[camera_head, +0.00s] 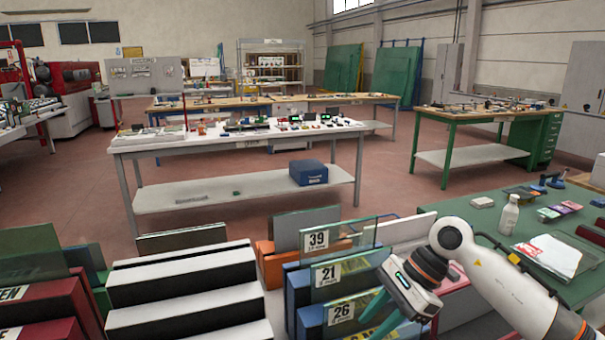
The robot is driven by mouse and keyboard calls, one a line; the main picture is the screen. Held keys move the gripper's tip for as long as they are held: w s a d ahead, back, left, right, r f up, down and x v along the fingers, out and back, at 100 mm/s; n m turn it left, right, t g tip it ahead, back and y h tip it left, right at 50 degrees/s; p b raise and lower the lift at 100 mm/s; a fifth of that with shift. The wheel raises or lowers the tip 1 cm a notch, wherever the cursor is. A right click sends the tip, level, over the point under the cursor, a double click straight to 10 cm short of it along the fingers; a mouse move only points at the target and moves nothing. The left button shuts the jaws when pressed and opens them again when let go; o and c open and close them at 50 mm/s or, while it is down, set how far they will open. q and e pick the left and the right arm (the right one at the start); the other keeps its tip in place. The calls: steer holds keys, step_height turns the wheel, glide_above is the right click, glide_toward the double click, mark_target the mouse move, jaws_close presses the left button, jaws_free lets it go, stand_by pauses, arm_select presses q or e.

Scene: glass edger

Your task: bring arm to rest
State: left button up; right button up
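My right arm comes in from the right side. Its gripper (377,318) points down and to the left, with two teal fingers that show a gap between them. No object shows between the fingers, though the tips are near the bottom edge of the view. My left gripper is not in view.
White stepped racks (185,290) and a red rack (38,312) stand to the left. A green table (480,222) on the right carries a spray bottle (509,214) and papers. A long white table (235,138) stands beyond, with open floor around it.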

steer(key=s+a+r+m+t+y, duration=0.2)
steer(key=a+r+m+t+y, duration=0.1)
steer(key=a+r+m+y, duration=0.25)
steer(key=s+a+r+m+t+y, duration=0.25)
steer(key=a+m+y, duration=0.25)
steer(key=a+y, duration=0.25)
steer(key=w+d+f+m+t+h, duration=0.15)
steer(key=d+m+t+h, duration=0.25)
steer(key=m+t, duration=0.55)
steer(key=w+d+m+t+h, duration=0.35)
steer(key=m+t, duration=0.25)
steer(key=m, duration=0.6)
steer(key=s+d+f+m+g+h, duration=0.35)
steer(key=d+f+m+h, duration=0.65)
steer(key=f+m+h, duration=0.4)
steer(key=s+d+f+m+g+y, duration=0.15)
steer(key=s+f+m+g, duration=0.45)
steer(key=s, duration=0.6)
steer(key=s+d+f+m+g, duration=0.2)
steer(key=s+f+m+g, duration=0.2)
steer(key=s+f+g, duration=0.6)
step_height(320, 180, down, 23)
steer(key=s+t, duration=0.2)
steer(key=s+d+f+g, duration=0.1)
steer(key=s+d+f, duration=0.1)
steer(key=s+f, duration=1.5)
steer(key=shift+d+f+n, duration=0.25)
steer(key=shift+f+n, duration=0.15)
steer(key=shift+f, duration=0.1)
